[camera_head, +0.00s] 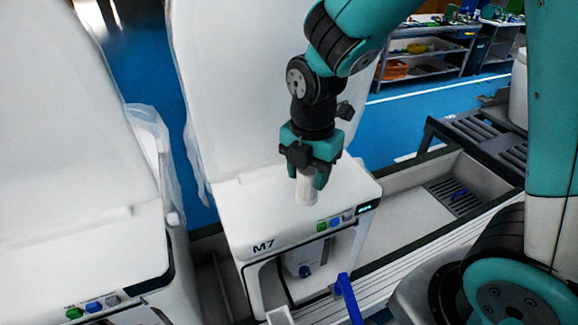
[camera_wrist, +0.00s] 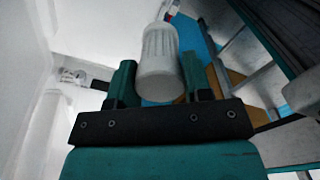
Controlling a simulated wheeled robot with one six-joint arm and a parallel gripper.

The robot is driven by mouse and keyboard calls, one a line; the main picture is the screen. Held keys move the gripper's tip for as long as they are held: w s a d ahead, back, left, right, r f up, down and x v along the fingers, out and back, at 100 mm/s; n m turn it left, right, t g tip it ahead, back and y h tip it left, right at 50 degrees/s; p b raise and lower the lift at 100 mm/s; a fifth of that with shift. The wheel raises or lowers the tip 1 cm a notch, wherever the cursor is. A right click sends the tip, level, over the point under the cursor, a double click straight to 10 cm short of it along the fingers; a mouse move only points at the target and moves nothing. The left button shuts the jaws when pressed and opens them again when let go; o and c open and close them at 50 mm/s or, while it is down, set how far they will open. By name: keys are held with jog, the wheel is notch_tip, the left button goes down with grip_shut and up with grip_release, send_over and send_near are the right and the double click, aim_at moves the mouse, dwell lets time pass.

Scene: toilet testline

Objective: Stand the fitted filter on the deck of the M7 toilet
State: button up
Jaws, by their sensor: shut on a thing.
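The M7 toilet (camera_head: 262,218) stands at the centre of the head view, with a white top deck, an M7 label and coloured buttons at its front edge. My gripper (camera_head: 308,183) points down over the front part of this deck. It is shut on a white filter (camera_head: 306,192), held upright between the fingers. I cannot tell whether the filter's lower end touches the deck. In the wrist view the ribbed white filter (camera_wrist: 160,62) sits between the fingertips of my gripper (camera_wrist: 158,78).
A second white toilet (camera_head: 75,240) stands close on the left. The M7 toilet's tall raised lid (camera_head: 240,90) is behind my gripper. A blue handle (camera_head: 348,298) sticks up in front. A grey trough (camera_head: 410,205) runs to the right, and shelves (camera_head: 425,55) stand far back.

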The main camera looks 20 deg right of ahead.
jog(key=w+p, duration=0.2)
jog(key=w, duration=0.4)
notch_tip(320, 180, down, 6)
jog(key=shift+r+p, duration=0.1)
jog(key=shift+p, duration=1.15)
jog(key=shift+w+f+p, duration=0.2)
jog(key=shift+f+p, duration=0.3)
jog(key=shift+p, duration=0.05)
jog(key=shift+f+b, duration=0.35)
jog(key=shift+f, duration=0.05)
jog(key=o, duration=0.9)
jog(key=shift+o, duration=0.2)
